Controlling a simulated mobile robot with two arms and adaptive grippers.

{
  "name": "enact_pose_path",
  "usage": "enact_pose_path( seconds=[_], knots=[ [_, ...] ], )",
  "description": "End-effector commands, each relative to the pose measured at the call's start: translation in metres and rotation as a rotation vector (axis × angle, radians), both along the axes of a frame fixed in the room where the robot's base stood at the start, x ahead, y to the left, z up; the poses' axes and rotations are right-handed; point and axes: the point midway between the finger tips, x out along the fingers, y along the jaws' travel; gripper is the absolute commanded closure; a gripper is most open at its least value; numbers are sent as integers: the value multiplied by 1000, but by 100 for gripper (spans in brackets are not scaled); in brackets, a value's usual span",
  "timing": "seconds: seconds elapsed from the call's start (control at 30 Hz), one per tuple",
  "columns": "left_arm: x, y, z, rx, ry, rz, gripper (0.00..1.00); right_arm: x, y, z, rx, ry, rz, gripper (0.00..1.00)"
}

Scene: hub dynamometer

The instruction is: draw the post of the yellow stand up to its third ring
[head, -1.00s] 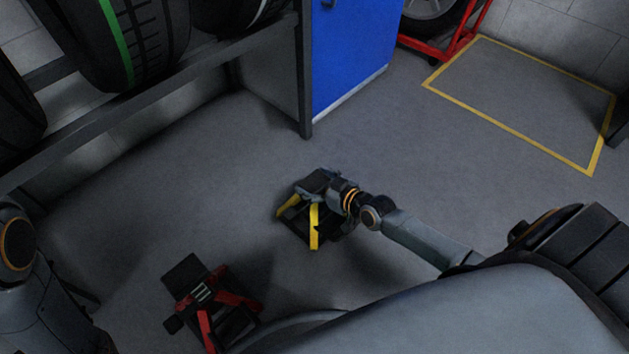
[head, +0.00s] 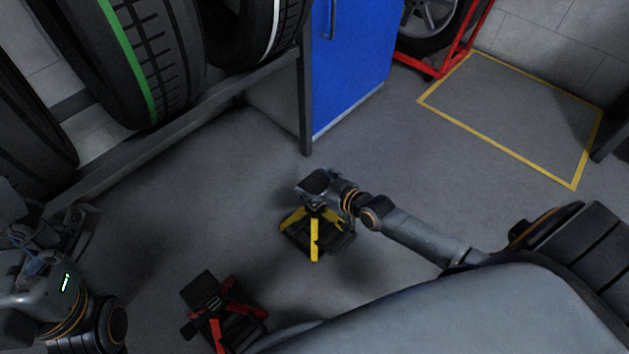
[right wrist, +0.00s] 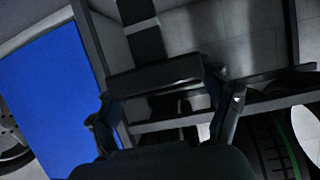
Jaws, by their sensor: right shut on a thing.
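The yellow stand (head: 315,238) is on the floor in the middle of the head view, with its yellow legs spread over a dark base. My right gripper (head: 318,187) is above it, shut on the dark top of its post. In the right wrist view a dark block, the post's head (right wrist: 165,76), lies between the two fingers (right wrist: 172,112). The post is mostly hidden under the gripper, so its rings cannot be made out. My left gripper (head: 76,222) is at the left edge, away from the stand; its jaws are unclear.
A red stand (head: 226,308) is on the floor at the lower left of the yellow one. A tyre rack (head: 170,138) and a blue cabinet (head: 350,65) stand behind. Open floor lies to the right, with a yellow-marked rectangle (head: 510,150).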

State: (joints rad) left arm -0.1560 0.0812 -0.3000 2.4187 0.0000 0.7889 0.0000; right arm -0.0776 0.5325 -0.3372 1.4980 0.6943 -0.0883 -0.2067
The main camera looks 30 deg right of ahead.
Motion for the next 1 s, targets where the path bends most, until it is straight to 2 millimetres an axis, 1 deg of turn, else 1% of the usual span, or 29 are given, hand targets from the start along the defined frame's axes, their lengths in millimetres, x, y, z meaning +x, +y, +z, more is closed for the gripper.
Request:
enact_pose_path(
  seconds=[0.27, 0.3, 0.37, 0.77, 0.87, 1.0],
  knots=[
    [0, 0, -1, 0, 0, 0, 0, 1, 0, 1, 0, -4, 0, 78],
    [0, 0, -1, 0, 0, 0, 0, 1, 0, 1, 0, -5, -1, 13],
    [0, 0, -1, 0, 0, 0, 0, 1, 0, 1, 0, -4, -1, 1],
    [0, 0, 0, 1, -1, 0, 0, -1, 0, 0, 0, -1, 0, 0],
    [0, 0, 0, 1, -1, 0, 0, -8, -3, 2, 0, 0, -1, 0],
    [0, 0, 0, 1, -1, 0, 0, -29, -8, 10, 1, 1, 0, 0]
  ],
)
